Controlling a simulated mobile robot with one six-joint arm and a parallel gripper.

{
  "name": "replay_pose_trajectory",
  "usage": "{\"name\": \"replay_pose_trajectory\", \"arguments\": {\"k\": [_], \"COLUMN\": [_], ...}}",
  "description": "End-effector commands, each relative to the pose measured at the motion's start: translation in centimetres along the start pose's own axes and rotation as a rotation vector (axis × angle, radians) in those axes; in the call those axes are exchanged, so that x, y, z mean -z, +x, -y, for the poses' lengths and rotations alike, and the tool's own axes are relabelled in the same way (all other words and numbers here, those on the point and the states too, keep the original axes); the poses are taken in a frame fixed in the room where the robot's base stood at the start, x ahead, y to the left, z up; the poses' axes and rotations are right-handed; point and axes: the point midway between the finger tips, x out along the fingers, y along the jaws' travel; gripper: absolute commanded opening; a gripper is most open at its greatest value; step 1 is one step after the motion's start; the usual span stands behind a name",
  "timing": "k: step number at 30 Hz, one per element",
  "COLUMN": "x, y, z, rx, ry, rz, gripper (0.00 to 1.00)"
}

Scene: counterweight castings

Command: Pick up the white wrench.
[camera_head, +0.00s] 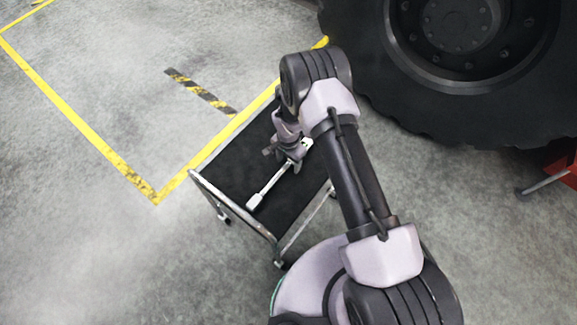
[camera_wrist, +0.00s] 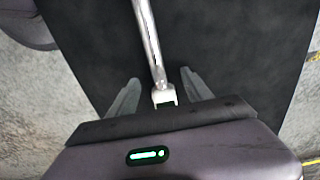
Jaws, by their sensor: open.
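The white wrench (camera_head: 268,187) lies on the black top of a small cart (camera_head: 237,176). Its near end points to the lower left, and its other end is under my gripper (camera_head: 289,150). In the wrist view the wrench (camera_wrist: 149,40) runs from the top edge down to between the two fingers of my gripper (camera_wrist: 160,88). The fingers stand apart on either side of the wrench, with a gap to each side. The wrench's lower end is partly hidden by the gripper body.
The cart has metal rails and castors. A large black tyre (camera_head: 470,110) stands behind it to the right. Yellow lines (camera_head: 80,130) and a striped strip (camera_head: 200,92) mark the concrete floor. The cart top around the wrench looks clear.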

Motion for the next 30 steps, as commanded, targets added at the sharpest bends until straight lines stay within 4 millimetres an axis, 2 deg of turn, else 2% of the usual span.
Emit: {"name": "replay_pose_trajectory", "arguments": {"k": [1, 6, 15, 25, 30], "x": [0.0, 0.0, 0.0, 0.1, 0.1], "y": [0.5, 0.2, 0.2, 0.0, -1.8], "z": [0.1, 0.1, 0.1, 0.1, 0.2], "rx": [0.001, 0.001, 0.001, 0.002, 0.004], "ry": [0.0, 0.0, 0.0, 0.0, 0.0], "rz": [-0.001, -0.001, -0.001, -0.002, -0.003], "gripper": [0.58, 0.56, 0.0, 0.0, 0.0]}}
